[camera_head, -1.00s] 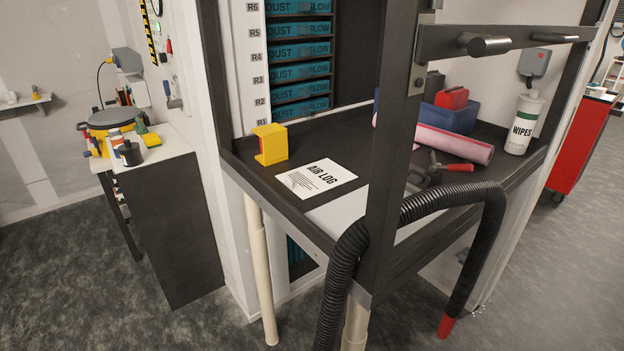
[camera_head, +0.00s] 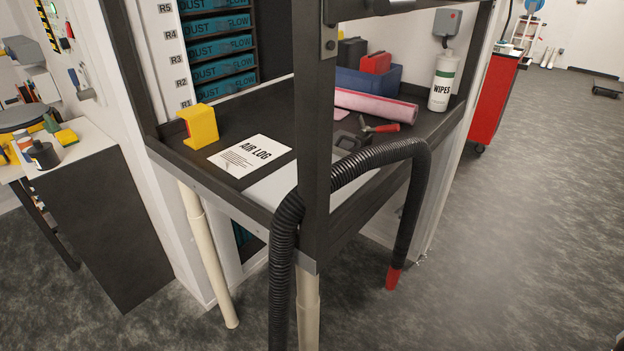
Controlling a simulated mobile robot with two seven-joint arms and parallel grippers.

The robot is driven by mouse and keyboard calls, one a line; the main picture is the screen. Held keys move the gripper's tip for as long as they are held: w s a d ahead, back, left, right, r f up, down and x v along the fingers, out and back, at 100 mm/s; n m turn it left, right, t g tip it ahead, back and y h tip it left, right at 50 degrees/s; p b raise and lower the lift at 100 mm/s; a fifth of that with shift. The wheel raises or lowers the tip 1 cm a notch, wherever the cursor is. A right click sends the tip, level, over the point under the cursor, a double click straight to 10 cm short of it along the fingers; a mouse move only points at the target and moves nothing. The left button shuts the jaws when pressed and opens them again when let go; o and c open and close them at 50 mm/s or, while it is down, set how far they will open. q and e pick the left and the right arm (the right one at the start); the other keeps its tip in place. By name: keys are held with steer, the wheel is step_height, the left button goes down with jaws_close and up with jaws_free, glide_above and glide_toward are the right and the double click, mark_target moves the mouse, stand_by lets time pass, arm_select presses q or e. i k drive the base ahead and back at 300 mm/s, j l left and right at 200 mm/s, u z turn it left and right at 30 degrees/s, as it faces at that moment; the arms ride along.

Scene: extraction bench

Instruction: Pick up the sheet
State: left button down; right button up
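A white sheet (camera_head: 249,156) printed "AIR LOG" lies flat on the dark bench top, near its front left edge. A yellow block-like object (camera_head: 199,126) stands just to the left of it. A plain pale panel or sheet (camera_head: 283,193) lies to the right of the log sheet along the front, partly hidden by the dark upright post and the black hose. Neither of my grippers shows in the head view.
A dark post (camera_head: 315,130) and a ribbed black hose (camera_head: 284,240) with a red tip stand in front of the bench. Pliers (camera_head: 377,127), a pink roll (camera_head: 375,106), a blue bin (camera_head: 368,80) and a wipes bottle (camera_head: 443,82) sit behind. Open floor (camera_head: 530,220) lies to the right.

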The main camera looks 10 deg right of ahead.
mark_target(243, 158)
steer(key=i+j, duration=0.2)
steer(key=j, duration=0.2)
steer(key=i+j, duration=0.15)
steer(key=j, duration=0.25)
steer(key=z, duration=1.6)
